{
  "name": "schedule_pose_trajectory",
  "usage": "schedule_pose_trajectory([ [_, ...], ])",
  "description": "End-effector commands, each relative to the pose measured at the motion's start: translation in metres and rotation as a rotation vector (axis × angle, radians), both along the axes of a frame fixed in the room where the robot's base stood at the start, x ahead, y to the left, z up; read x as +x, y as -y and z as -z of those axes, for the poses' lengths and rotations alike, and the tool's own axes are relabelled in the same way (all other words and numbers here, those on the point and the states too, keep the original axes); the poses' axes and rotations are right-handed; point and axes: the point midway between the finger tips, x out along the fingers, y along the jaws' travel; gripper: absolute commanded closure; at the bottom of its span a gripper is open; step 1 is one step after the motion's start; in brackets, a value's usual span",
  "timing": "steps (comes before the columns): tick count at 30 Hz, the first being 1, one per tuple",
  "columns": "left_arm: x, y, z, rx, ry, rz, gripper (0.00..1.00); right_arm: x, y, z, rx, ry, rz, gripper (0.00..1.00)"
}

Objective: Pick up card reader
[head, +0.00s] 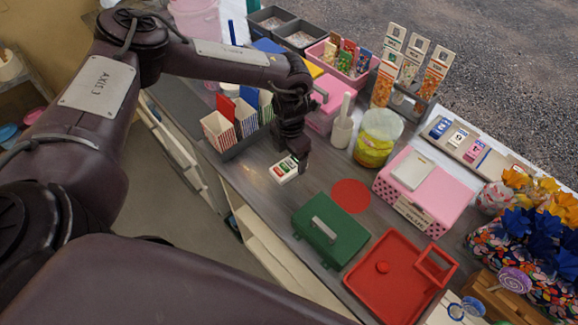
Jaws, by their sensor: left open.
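The card reader (284,170) looks like a small white device with green and red marks on top. It lies on the grey counter near its front edge. My left gripper (297,158) points down right at the card reader's far right end and is open. The gripper overlaps that end in the picture, so I cannot tell whether the fingers straddle it or touch it. My right gripper is not in view.
A rack of striped boxes (218,131) stands left of the card reader. A red disc (351,195), a green box (330,231), a red tray (376,290), a pink box (440,197) and a yellow tub (372,150) stand to the right.

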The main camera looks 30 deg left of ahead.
Motion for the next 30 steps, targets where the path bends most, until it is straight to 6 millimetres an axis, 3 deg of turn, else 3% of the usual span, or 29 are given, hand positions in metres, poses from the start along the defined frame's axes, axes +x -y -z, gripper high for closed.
schedule_pose_trajectory([
  [5, -0.001, -0.006, 0.023, 0.002, -0.003, 0.002, 0.2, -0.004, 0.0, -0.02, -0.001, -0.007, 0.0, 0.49],
  [9, 0.0, -0.005, 0.042, 0.0, -0.001, 0.001, 0.2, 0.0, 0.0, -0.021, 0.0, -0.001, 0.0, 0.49],
  [17, 0.001, -0.006, 0.046, 0.0, 0.001, 0.0, 0.2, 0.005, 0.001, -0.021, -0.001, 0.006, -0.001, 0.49],
  [30, 0.001, -0.005, 0.046, -0.001, 0.002, -0.001, 0.73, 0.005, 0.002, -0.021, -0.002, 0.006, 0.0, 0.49],
])
